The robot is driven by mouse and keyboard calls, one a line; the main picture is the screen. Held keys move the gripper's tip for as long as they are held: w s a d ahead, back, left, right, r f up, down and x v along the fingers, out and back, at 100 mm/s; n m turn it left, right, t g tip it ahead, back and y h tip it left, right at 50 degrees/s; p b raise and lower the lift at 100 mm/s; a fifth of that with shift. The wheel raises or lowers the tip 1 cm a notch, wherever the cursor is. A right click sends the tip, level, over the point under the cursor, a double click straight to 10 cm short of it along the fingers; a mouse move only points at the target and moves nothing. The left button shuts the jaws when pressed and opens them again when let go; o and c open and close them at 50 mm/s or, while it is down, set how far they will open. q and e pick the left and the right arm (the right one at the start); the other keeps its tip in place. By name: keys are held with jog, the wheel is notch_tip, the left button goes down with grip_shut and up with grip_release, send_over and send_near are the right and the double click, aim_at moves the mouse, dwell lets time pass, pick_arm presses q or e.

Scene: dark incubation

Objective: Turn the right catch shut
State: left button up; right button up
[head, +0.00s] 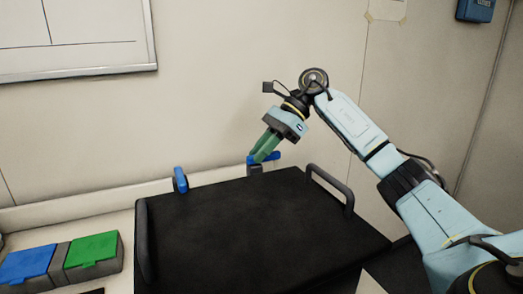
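The right catch (276,156) is a blue bar on a dark grey mount at the back edge of a black lidded box (250,225). The bar lies roughly level, across the picture, and shows on both sides of the fingertips. My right gripper (259,157), with green fingers, reaches down from the upper right with its tips at this catch. The fingers look close together and hide the middle of the bar; whether they grip it I cannot tell. The left catch (180,180), also blue, stands nearly upright at the back left. My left gripper is out of view.
The box has dark handles at its left (146,240) and right (335,187) sides. A blue-lidded box (27,264) and a green-lidded box (92,250) sit at the lower left. A pale wall rises close behind. The black top is clear.

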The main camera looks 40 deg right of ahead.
grip_shut()
